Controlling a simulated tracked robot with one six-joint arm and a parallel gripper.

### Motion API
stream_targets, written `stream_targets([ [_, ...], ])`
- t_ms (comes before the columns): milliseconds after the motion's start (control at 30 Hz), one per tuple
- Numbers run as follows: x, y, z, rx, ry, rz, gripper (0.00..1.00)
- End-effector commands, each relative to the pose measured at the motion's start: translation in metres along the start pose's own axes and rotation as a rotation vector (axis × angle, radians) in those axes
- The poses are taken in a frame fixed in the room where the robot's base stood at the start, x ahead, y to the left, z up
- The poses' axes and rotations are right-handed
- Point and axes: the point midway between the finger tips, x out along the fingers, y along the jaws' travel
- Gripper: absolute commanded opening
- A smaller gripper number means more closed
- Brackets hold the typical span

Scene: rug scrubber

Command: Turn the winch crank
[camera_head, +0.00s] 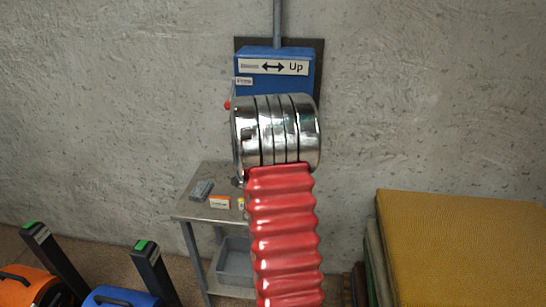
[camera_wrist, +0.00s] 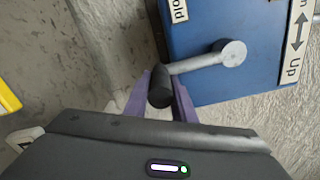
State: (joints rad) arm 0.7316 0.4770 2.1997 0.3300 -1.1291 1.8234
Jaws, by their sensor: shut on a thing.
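The blue winch box (camera_head: 275,56) is fixed to the wall in the head view, with a label reading "Up" and a double arrow. In the wrist view the box (camera_wrist: 215,18) fills the upper right. The grey crank (camera_wrist: 205,62) runs from its round hub on the box, leftward and slightly down to a black handle (camera_wrist: 163,82). My gripper (camera_wrist: 161,94) has its two purple fingers on either side of this handle and is shut on it. In the head view my arm covers the crank and my gripper.
A small metal table (camera_head: 190,209) with small boxes on top and a grey bin (camera_head: 233,262) below stands under the winch. A yellow padded slab (camera_head: 460,240) is at right. Orange (camera_head: 35,288) and blue (camera_head: 118,297) machines with upright dark handles stand at lower left.

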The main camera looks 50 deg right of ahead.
Motion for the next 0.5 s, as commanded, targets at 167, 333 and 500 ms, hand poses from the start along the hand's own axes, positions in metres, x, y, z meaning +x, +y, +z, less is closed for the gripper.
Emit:
stream_targets([
  [167, -0.0003, 0.0018, -0.0003, -0.002, 0.000, 0.004, 0.35],
  [333, -0.0002, 0.0009, -0.0007, -0.002, 0.001, 0.003, 0.42],
  [500, -0.0003, 0.0005, -0.0010, -0.001, 0.001, 0.002, 0.42],
])
